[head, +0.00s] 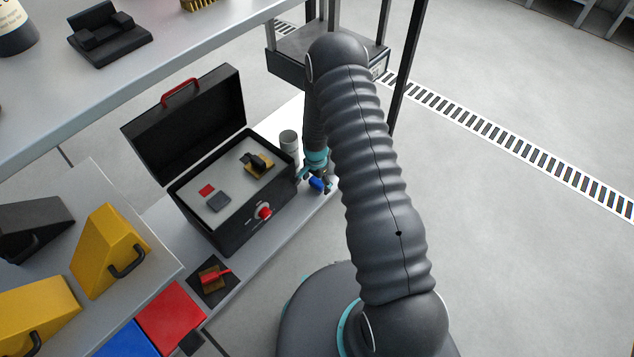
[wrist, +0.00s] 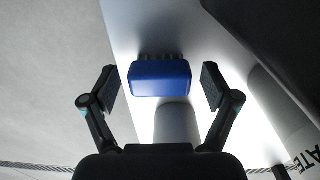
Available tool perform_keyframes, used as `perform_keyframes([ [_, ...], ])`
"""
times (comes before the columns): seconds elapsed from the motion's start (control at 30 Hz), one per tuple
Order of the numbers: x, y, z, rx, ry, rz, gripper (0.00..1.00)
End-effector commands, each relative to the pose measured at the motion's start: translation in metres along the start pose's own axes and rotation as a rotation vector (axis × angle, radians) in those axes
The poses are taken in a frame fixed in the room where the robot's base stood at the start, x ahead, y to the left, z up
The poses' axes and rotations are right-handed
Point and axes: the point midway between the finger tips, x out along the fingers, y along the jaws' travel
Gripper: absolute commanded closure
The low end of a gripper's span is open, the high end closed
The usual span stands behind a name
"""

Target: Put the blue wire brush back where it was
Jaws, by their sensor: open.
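The blue wire brush (wrist: 160,78) lies on the light bench surface, its dark bristles showing along the far edge in the wrist view. In the head view it shows as a small blue patch (head: 317,184) beside the black case, partly hidden by my gripper (head: 315,178). My gripper also shows in the wrist view (wrist: 160,88), open, with one finger on each side of the brush. There is a gap between each finger and the brush, so nothing is held.
An open black case (head: 235,222) with a red knob stands just left of my gripper. A grey cylinder (head: 289,142) stands behind it, close to my arm. A dark red-handled item (head: 213,279) lies on the near bench. Open floor lies to the right.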

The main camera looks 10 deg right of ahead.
Motion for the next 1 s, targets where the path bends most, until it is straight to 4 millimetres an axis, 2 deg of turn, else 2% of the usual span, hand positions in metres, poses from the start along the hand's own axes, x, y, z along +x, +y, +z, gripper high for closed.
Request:
perform_keyframes([
  [0.27,-0.012,-0.001,-0.001,0.0,0.001,-0.002,0.13],
  [0.7,-0.095,-0.001,-0.001,0.0,0.002,-0.002,0.13],
  [1.0,-0.124,0.0,0.0,-0.003,0.001,-0.002,0.13],
])
